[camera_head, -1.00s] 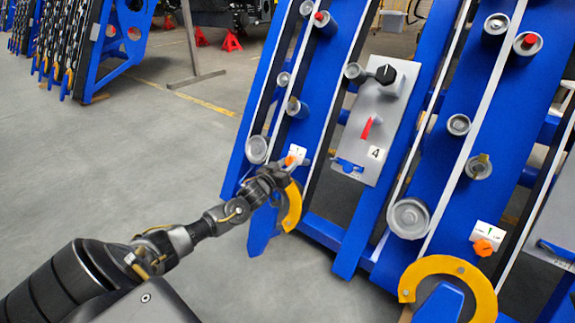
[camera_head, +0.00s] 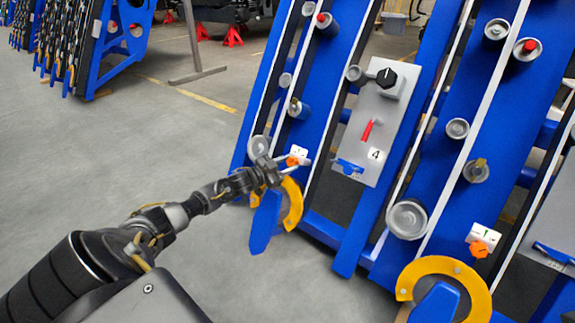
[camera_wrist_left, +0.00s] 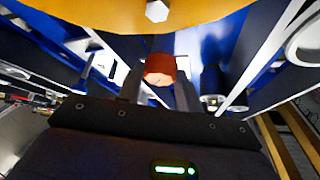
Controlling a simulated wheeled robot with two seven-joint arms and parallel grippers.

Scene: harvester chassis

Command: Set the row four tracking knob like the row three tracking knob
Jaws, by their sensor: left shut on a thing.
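My left gripper (camera_head: 294,165) reaches in from the left and is shut on the left orange knob (camera_head: 292,160), low on the left blue row unit. In the left wrist view this knob (camera_wrist_left: 160,69) sits between the two grey fingers. The gripper hides much of the knob's small white plate, so its setting cannot be read. A second orange knob (camera_head: 479,249) stands to the right under a white plate (camera_head: 484,236) with a small green mark. It is untouched. A grey panel labelled 4 (camera_head: 376,155) lies between them. My right gripper is not in view.
A yellow curved guard (camera_head: 294,204) is just below the gripper; a larger one (camera_head: 474,279) is at lower right. The grey panel carries a black knob (camera_head: 386,77) and a red lever (camera_head: 367,131). Grey floor (camera_head: 150,150) is clear at left.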

